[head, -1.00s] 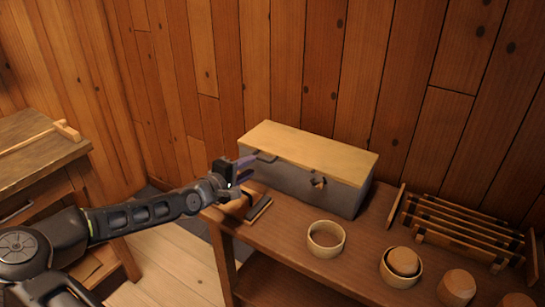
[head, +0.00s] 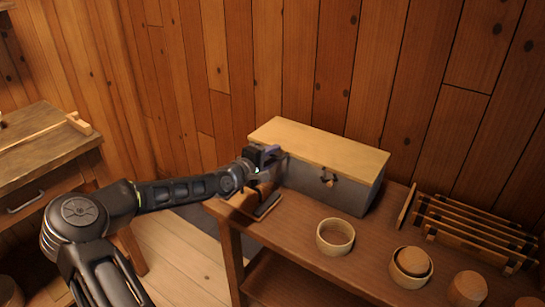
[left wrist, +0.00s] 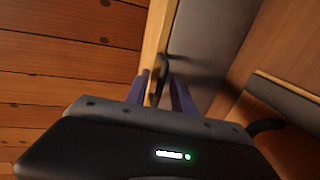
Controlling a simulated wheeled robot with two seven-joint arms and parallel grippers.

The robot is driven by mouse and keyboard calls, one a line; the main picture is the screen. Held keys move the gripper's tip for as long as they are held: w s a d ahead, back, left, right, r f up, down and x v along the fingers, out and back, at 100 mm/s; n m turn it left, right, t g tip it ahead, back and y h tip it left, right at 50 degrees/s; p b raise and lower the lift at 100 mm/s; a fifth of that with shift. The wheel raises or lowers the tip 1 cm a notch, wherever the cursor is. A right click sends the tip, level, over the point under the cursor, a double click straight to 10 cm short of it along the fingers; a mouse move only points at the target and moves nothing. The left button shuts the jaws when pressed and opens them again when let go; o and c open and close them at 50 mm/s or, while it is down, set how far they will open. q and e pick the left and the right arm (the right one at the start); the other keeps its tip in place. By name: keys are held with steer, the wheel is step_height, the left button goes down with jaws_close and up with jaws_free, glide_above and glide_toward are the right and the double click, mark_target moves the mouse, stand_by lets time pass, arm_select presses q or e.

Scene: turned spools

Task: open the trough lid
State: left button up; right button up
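The trough (head: 345,194) is a grey box on the wooden bench, and its pale wooden lid (head: 320,145) lies shut on top. A dark clasp (head: 328,177) shows on its front. My left gripper (head: 272,154) is at the left end of the front edge of the lid and hides the dark lid handle in the head view. In the left wrist view, the handle (left wrist: 160,68) shows between the spread fingers of my left gripper (left wrist: 161,82), with some gap around it. The right gripper is not in view.
A dark flat-headed tool (head: 267,205) lies on the bench below my left gripper. A plank wall is close behind the trough.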

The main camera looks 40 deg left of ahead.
arm_select(q)
jaws_close()
stand_by(0.3)
stand_by(1.2)
